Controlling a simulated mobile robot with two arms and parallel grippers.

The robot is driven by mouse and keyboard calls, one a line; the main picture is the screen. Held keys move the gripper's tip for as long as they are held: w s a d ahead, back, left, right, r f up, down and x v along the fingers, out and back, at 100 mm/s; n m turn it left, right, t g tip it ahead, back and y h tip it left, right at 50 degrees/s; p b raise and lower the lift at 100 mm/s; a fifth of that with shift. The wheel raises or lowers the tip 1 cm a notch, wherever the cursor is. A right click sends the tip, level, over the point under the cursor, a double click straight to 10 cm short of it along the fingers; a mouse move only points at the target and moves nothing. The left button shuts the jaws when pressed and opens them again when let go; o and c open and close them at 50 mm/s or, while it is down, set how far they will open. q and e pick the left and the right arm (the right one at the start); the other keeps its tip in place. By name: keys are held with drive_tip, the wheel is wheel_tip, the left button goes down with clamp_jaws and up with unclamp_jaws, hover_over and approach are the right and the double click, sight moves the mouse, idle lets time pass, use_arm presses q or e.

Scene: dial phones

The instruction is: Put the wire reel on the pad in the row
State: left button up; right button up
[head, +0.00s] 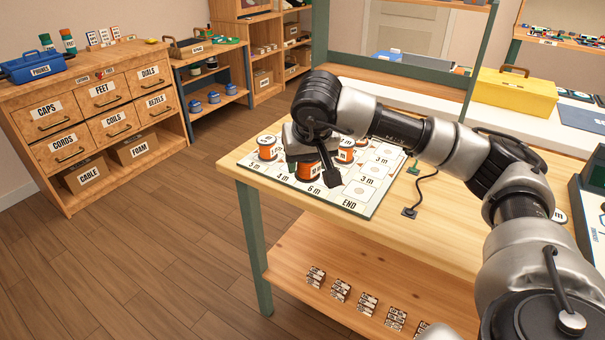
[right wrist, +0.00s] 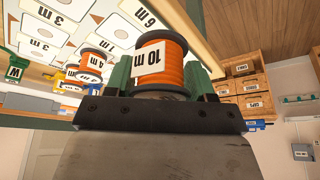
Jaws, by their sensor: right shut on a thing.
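My right gripper (head: 303,166) is over the near left part of the pad board. In the right wrist view its jaws (right wrist: 163,85) are shut on an orange wire reel (right wrist: 160,62) with black flanges and a "10 m" label. An orange reel also shows under the gripper in the head view (head: 310,173), partly covered by it. Whether the held reel touches the board is unclear. My left gripper is out of view.
The board lies on a wooden table (head: 450,222). My right arm crosses above the table. A yellow toolbox (head: 513,95) stands behind. A lower shelf (head: 330,270) holds small labelled stacks. A drawer cabinet (head: 95,120) stands far left.

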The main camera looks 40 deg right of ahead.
drive_tip(key=d+r+m+h+b, duration=0.1)
drive_tip(key=d+r+m+b, duration=0.1)
drive_tip(key=d+r, duration=0.4)
drive_tip(key=shift+g, duration=0.3)
drive_tip(key=w+f, duration=0.2)
drive_tip(key=w, duration=0.1)
drive_tip(key=w+a+f, duration=0.1)
drive_tip(key=w+f, duration=0.2)
drive_tip(key=w, duration=0.1)
drive_tip(key=w+f, duration=0.3)
drive_tip(key=w, duration=0.1)
drive_tip(key=shift+a, duration=0.25)
drive_tip(key=shift+f+b, duration=0.35)
wheel_tip(320, 180, down, 2)
drive_tip(key=shift+f+b, duration=0.25)
drive_tip(key=shift+b, duration=0.05)
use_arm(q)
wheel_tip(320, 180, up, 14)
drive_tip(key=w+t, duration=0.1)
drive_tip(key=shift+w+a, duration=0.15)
use_arm(e)
drive_tip(key=shift+f, duration=0.45)
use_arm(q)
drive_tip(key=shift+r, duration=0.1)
